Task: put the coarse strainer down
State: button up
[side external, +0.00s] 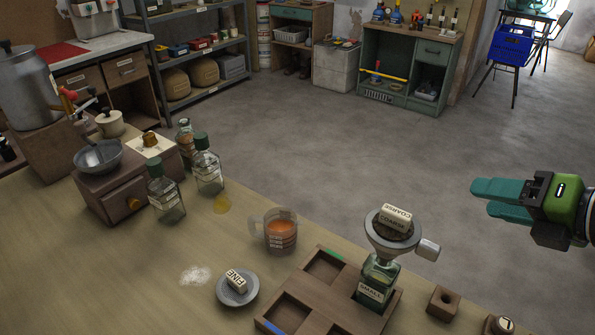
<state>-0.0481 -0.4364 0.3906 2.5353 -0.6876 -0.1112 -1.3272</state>
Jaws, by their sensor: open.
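The coarse strainer (395,218), a dark piece with a pale label block reading COARSE, sits in the mouth of a grey funnel (372,236). The funnel stands in a small green glass bottle (372,293) labelled SMALL, upright in a compartment of the wooden tray (283,282). The strainer's lower part is hidden in the funnel. My gripper (484,199), with teal fingers, is open and empty. It appears in the picture to the right of the strainer, apart from it.
A piece labelled FINE (236,281) lies on a grey dish (223,293). A measuring jug (280,235) of orange liquid stands behind the tray. A wooden block with a hole (442,303) is at right. Bottles (208,170) stand by a wooden box (108,190).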

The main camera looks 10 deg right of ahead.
aim_at(402, 213)
jog(key=s+a+n+g+y, duration=0.25)
jog(key=a+n+y, duration=0.4)
jog(key=n, duration=0.85)
jog(key=shift+t+h, duration=0.35)
jog(key=shift+h, duration=0.4)
jog(key=shift+s+a+r+x, duration=0.1)
jog(key=shift+a+x, duration=0.1)
jog(key=shift+x, duration=1)
jog(key=shift+s+a+r+x, duration=0.15)
jog(key=shift+a+x, duration=0.05)
jog(key=shift+x, duration=1)
jog(key=shift+s+a+r+x, duration=0.1)
jog(key=shift+a+x, duration=0.1)
jog(key=shift+x, duration=1)
jog(key=shift+c, duration=0.5)
grip_shut()
